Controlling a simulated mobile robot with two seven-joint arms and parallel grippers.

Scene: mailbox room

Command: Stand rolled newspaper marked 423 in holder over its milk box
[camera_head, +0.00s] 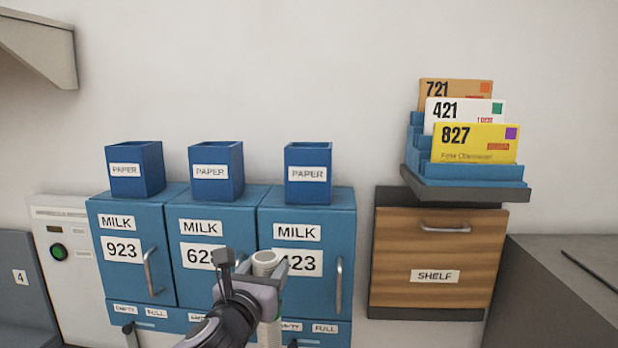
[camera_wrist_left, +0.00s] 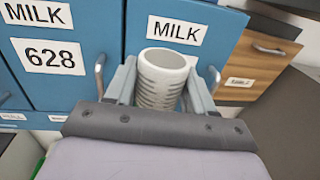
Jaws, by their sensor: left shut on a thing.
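The rolled newspaper (camera_head: 268,258) is a whitish roll, upright, with its open top end showing; no number on it is readable. It also shows in the left wrist view (camera_wrist_left: 162,75), between the two fingers. My left gripper (camera_head: 252,272) is shut on it, in front of the right-hand blue milk box (camera_head: 320,262). That box's label reads "23", its first digit hidden behind the roll. The blue PAPER holder (camera_head: 308,190) stands on top of this box, above and behind the roll. My right gripper is not in view.
Milk boxes 923 (camera_head: 115,270) and 628 (camera_wrist_left: 60,90) stand to the left, each with a PAPER holder on top. At right, a blue letter rack (camera_head: 470,183) with envelopes 721, 421 and 827 stands above a wooden SHELF cabinet (camera_head: 440,255). The wall above the holders is clear.

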